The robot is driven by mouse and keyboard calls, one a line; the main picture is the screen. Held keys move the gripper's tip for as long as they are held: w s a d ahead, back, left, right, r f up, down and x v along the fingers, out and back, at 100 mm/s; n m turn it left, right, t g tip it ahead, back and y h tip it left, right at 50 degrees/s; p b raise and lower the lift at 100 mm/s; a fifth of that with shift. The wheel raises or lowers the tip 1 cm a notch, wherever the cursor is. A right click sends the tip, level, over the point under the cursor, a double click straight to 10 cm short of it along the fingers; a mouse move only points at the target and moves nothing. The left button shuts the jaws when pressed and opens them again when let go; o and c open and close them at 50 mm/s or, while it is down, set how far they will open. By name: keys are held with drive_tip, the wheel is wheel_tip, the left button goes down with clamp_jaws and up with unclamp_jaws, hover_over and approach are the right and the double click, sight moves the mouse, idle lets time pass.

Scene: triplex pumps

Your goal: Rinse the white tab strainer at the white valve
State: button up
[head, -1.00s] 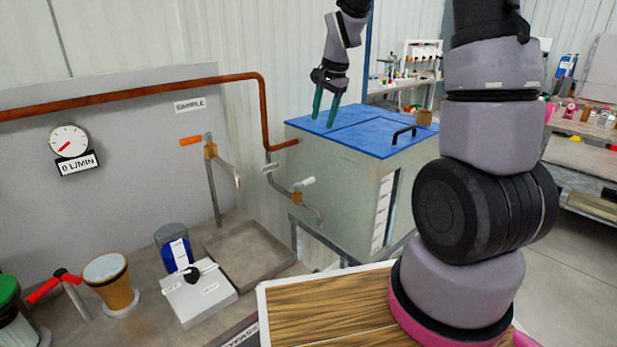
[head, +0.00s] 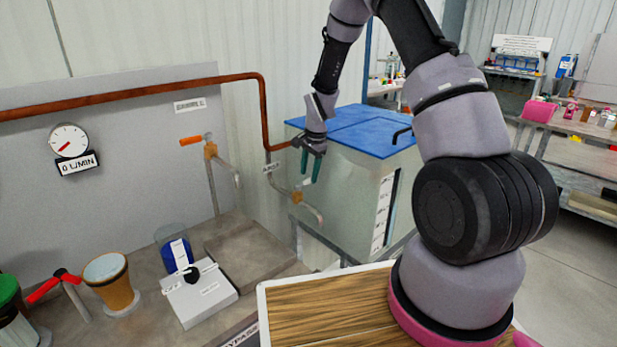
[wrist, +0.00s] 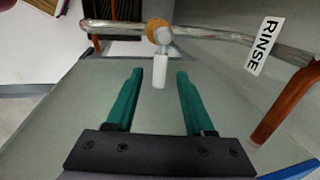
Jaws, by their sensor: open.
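The white valve handle (wrist: 160,71) hangs from a brass fitting on the rinse pipe in the wrist view. My gripper (wrist: 160,80) is open and empty, with a green finger on each side of the handle in that picture. I cannot tell how far the handle lies beyond the fingertips. In the head view my gripper (head: 309,180) points down just above the valve's brass body (head: 297,198), and its fingers mostly hide the white handle.
A tank with a blue lid (head: 350,128) stands right behind the valve. A copper pipe (head: 262,115) drops close to my gripper. An orange-handled valve (head: 191,141) stands left, above a flat grey tray (head: 245,250). A white switch box (head: 198,297) and an amber cup (head: 112,290) sit lower left.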

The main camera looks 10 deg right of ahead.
drive_tip(key=shift+w+f, duration=0.15)
drive_tip(key=shift+f, duration=0.8)
drive_tip(key=shift+c, duration=0.3)
drive_tip(key=shift+a, duration=0.1)
clamp_jaws()
idle(0.4)
